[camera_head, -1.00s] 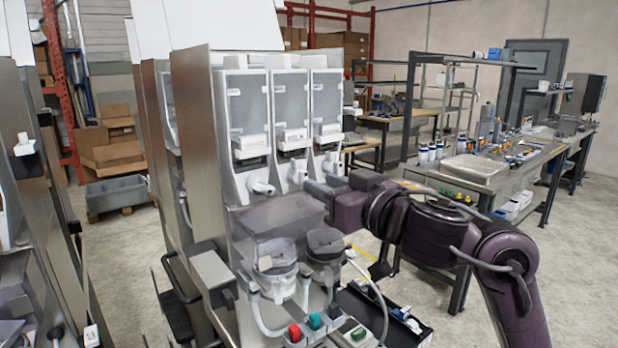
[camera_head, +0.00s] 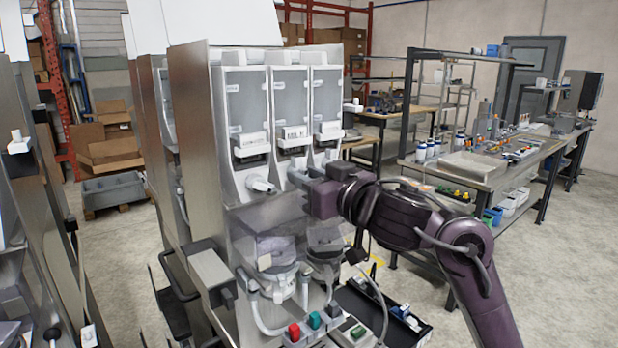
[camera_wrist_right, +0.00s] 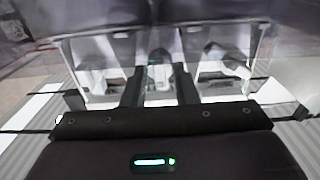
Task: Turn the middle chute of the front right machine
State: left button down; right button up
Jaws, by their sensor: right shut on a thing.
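The front right machine (camera_head: 205,160) is a tall metal dispenser with three upright canisters. Its middle chute (camera_head: 296,171) is a short pale spout under the middle canister (camera_head: 291,100). My right gripper (camera_head: 302,182) reaches in from the right and is shut on the middle chute, partly covering it in the head view. In the right wrist view a pale piece, the middle chute (camera_wrist_right: 160,74), sits between the two dark fingers of my right gripper (camera_wrist_right: 160,92). The exact turn of the chute is hard to tell. My left gripper is not in view.
The left chute (camera_head: 261,185) is close beside the gripper. Below are a clear hood (camera_head: 265,220), cups, hoses and a red button (camera_head: 294,332). Another machine (camera_head: 35,200) stands at the left. A workbench (camera_head: 480,165) is at the right, with open floor in front.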

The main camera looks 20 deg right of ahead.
jog(key=shift+n, duration=0.3)
jog(key=n+b, duration=0.2)
jog(key=n, duration=0.5)
jog(key=n+b, duration=0.2)
jog(key=n, duration=0.6)
jog(key=n+b, duration=0.2)
jog(key=n, duration=0.6)
jog(key=shift+a+f, duration=0.15)
jog(key=shift+f, duration=0.2)
jog(key=o, duration=0.6)
jog(key=shift+o, duration=0.2)
